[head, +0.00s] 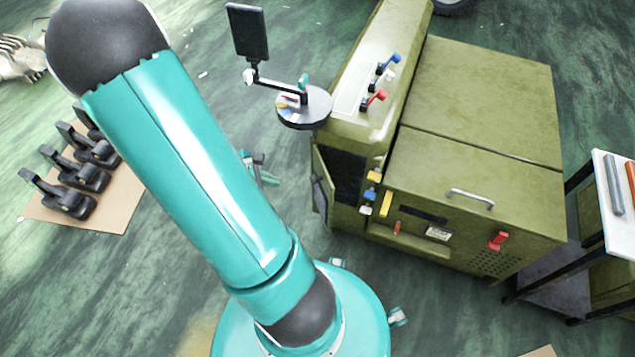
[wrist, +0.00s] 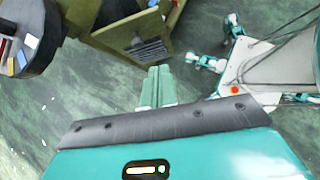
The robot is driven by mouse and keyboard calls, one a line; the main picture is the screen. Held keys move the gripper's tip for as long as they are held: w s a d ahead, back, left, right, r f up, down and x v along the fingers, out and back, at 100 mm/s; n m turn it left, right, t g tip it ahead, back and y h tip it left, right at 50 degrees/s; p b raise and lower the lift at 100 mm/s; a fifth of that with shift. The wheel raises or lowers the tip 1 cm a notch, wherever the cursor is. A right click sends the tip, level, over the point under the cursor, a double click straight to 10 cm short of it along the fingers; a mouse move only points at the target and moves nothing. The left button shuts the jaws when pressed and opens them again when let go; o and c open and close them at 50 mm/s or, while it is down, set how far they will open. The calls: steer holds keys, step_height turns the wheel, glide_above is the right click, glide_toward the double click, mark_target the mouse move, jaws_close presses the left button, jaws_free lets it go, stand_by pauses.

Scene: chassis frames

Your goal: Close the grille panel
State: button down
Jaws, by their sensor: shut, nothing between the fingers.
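The grille panel (head: 320,187) is a narrow olive door on the left end of the olive machine (head: 480,100). It stands swung open, with a dark opening (head: 346,172) beside it. In the wrist view the panel (wrist: 130,35) shows its slotted grille (wrist: 150,48) near the top middle. My gripper (wrist: 157,72) has its two pale green fingers together, empty, with the tips just below the panel in that picture. I cannot tell whether they touch it.
A round tray with a screen on a stand (head: 305,108) juts out above the panel. Coloured levers (head: 375,97) sit on the machine's top. Dark tools lie on a brown mat (head: 115,205) at left. A white-topped table (head: 610,190) stands right. Green floor left of the panel is open.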

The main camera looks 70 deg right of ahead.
step_height(320, 180, down, 3)
steer(key=s+d+n, duration=0.1)
steer(key=s+d, duration=0.1)
steer(key=s, duration=0.1)
glide_toward(330, 189)
steer(key=shift+g, duration=0.4)
steer(key=f, duration=0.1)
steer(key=s+d+f, duration=0.1)
steer(key=f, duration=0.1)
steer(key=s+f, duration=0.1)
steer(key=shift+d+f, duration=0.3)
steer(key=shift+f, duration=0.05)
steer(key=shift+s+d, duration=0.35)
steer(key=shift+s, duration=0.1)
